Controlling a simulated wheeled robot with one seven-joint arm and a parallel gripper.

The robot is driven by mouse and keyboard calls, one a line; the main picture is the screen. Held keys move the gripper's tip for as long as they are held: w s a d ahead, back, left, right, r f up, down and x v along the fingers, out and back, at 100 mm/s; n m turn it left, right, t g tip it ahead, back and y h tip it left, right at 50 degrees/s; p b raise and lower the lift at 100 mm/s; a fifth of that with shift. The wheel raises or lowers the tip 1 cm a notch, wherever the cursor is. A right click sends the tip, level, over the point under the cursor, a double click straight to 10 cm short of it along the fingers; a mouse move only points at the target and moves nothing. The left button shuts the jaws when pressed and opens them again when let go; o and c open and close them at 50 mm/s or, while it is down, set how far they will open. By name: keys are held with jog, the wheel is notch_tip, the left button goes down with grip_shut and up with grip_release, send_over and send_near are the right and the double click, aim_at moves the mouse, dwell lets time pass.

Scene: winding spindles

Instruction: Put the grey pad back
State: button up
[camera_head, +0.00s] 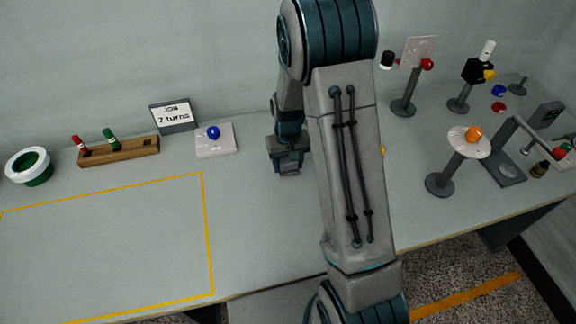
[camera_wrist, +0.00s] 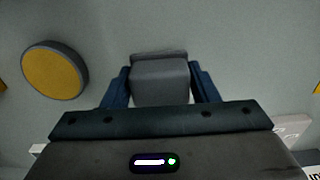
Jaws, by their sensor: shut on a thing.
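In the wrist view a grey block-like pad (camera_wrist: 160,82) sits between the two blue fingers of my gripper (camera_wrist: 160,88). The fingers are shut on its sides, one left and one right. In the head view my gripper (camera_head: 288,162) is behind my forearm, low over the middle of the bench (camera_head: 250,245). The pad is hard to make out there, and I cannot tell whether it touches the bench.
A yellow disc with a dark rim (camera_wrist: 55,70) lies left of the pad in the wrist view. A white plate with a blue knob (camera_head: 215,142), a sign (camera_head: 173,115) and a wooden rack (camera_head: 118,151) stand left of my gripper. Several stands, including an orange-knobbed one (camera_head: 440,184), are right. The yellow-outlined area is clear.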

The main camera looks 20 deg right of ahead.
jog(key=shift+f, duration=1.15)
jog(key=shift+f, duration=0.25)
jog(key=o, duration=0.9)
jog(key=shift+r, duration=0.1)
jog(key=shift+o, duration=0.2)
